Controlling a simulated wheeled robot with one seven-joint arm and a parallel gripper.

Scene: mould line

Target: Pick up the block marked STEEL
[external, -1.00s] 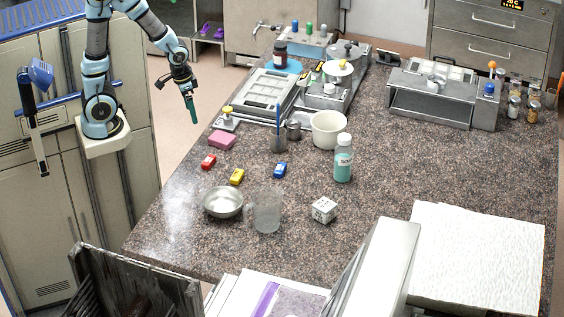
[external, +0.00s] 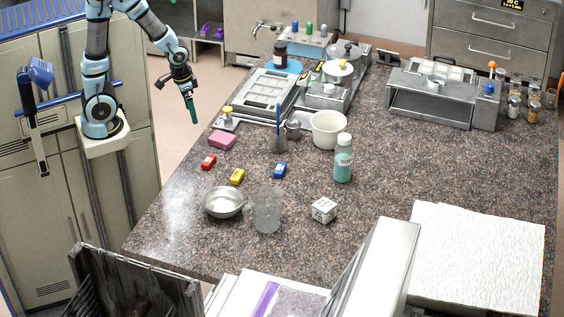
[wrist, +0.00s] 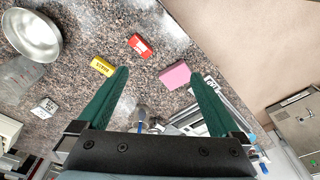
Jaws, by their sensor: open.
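Three small blocks lie apart on the speckled counter: a red block (external: 208,161), a yellow block (external: 237,176) and a blue block (external: 280,170). In the wrist view the red block (wrist: 140,46) and the yellow block (wrist: 102,66) carry small markings; I cannot surely read which says STEEL. I cannot make out the blue block there. My gripper (external: 192,112) is off the counter's left edge, above and away from the blocks. In the wrist view my gripper (wrist: 160,75) has its green fingers wide apart with nothing held.
A pink sponge (external: 222,140) lies behind the red block. A metal bowl (external: 223,203), a clear glass (external: 267,212), a white cube (external: 323,210) and a soap bottle (external: 343,160) stand nearby. A pen cup (external: 278,142) and a white pot (external: 328,130) stand behind.

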